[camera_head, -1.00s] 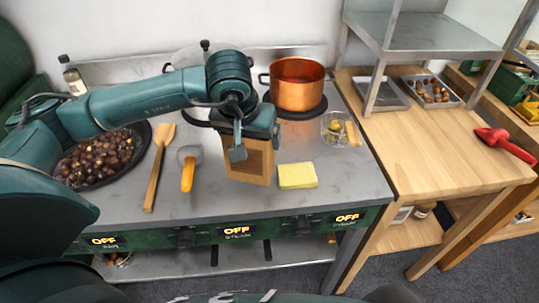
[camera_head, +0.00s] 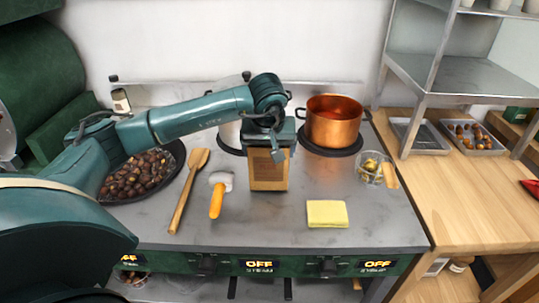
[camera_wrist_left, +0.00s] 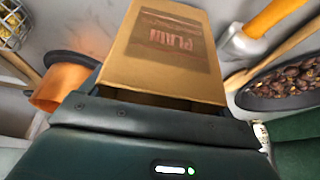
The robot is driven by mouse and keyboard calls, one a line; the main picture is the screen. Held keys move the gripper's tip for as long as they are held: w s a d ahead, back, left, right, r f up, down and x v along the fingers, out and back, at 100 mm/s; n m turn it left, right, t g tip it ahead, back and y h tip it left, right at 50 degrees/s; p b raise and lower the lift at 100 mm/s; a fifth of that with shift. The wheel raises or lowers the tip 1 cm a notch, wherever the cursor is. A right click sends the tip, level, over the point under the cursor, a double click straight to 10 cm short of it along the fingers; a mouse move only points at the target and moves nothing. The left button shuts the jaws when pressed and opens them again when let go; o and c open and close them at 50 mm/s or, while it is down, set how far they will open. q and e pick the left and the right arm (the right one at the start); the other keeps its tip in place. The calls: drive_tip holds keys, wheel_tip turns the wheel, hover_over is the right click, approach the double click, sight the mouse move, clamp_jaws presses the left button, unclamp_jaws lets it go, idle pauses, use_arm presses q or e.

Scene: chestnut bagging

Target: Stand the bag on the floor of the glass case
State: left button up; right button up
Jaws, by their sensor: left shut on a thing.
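The bag is a brown paper bag (camera_head: 268,172) with a printed label, upright above the steel stove top in the head view. My left gripper (camera_head: 268,142) is shut on its top edge. In the wrist view the bag (camera_wrist_left: 165,50) extends out from the jaws of my left gripper (camera_wrist_left: 165,110), and its print reads "PLAIN". I cannot tell whether the bag's base touches the stove top. No glass case can be made out in these views. My right gripper is not in view.
A copper pot (camera_head: 333,122) stands to the right of the bag. An orange-handled tool (camera_head: 217,198), a wooden spatula (camera_head: 187,192) and a pan of chestnuts (camera_head: 140,180) lie left. A wooden table (camera_head: 470,190) adjoins the stove.

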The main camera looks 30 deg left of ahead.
use_arm(q)
drive_tip(key=shift+f, duration=0.95)
drive_tip(key=shift+f, duration=0.1)
drive_tip(key=o, duration=1.3)
